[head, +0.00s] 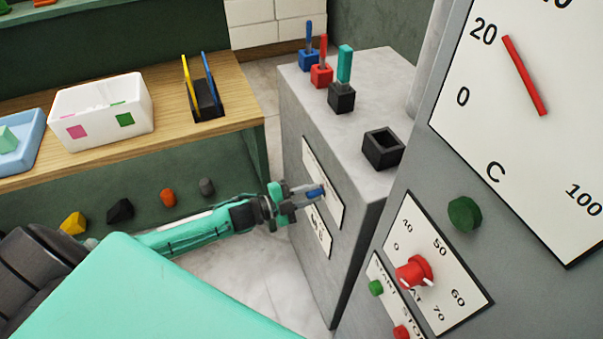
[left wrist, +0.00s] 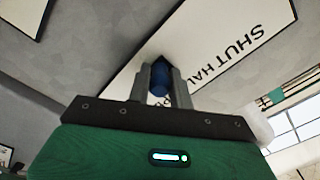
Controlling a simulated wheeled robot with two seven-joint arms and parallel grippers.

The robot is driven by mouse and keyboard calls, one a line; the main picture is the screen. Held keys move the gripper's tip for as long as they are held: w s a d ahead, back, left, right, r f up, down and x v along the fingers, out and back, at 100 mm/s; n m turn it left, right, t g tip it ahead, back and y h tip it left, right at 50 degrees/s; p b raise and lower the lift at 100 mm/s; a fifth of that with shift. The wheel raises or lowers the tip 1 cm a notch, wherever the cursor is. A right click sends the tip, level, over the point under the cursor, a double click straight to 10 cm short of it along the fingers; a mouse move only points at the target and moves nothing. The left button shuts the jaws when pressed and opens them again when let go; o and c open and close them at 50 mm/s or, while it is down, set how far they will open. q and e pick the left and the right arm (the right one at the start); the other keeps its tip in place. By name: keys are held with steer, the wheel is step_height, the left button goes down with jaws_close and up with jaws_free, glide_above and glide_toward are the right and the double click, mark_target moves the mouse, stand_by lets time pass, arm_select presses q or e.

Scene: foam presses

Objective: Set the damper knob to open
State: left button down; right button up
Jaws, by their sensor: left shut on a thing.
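The damper knob (head: 317,192) is small and blue, on a white plate (head: 331,207) on the side of the grey cabinet. My left gripper (head: 309,194) reaches it from the left, its fingers shut around the knob. In the left wrist view the blue knob (left wrist: 160,78) sits between the two grey fingers, its dark pointed end towards the top of the picture. The plate (left wrist: 215,45) there reads "SHUT" and part of "HALF"; the fingers hide other lettering. I cannot tell which mark the knob points to. My right gripper is not in view.
A grey panel at right carries a red knob (head: 414,272), a green knob (head: 464,214) and a large dial (head: 500,120). Tools in holders and an empty black socket (head: 384,148) stand on the cabinet top. A wooden bench (head: 170,147) with a white bin (head: 103,110) is at left.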

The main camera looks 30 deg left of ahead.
mark_target(330, 202)
arm_select(q)
steer(key=shift+s+d, duration=1.15)
steer(key=shift+d, duration=0.1)
steer(key=shift+s+d+p, duration=0.2)
steer(key=shift+d+p, duration=0.05)
steer(key=shift+p, duration=0.05)
steer(key=shift+f, duration=0.15)
steer(key=c, duration=1.3)
jaws_free()
steer(key=shift+o, duration=0.2)
steer(key=shift+d, duration=0.1)
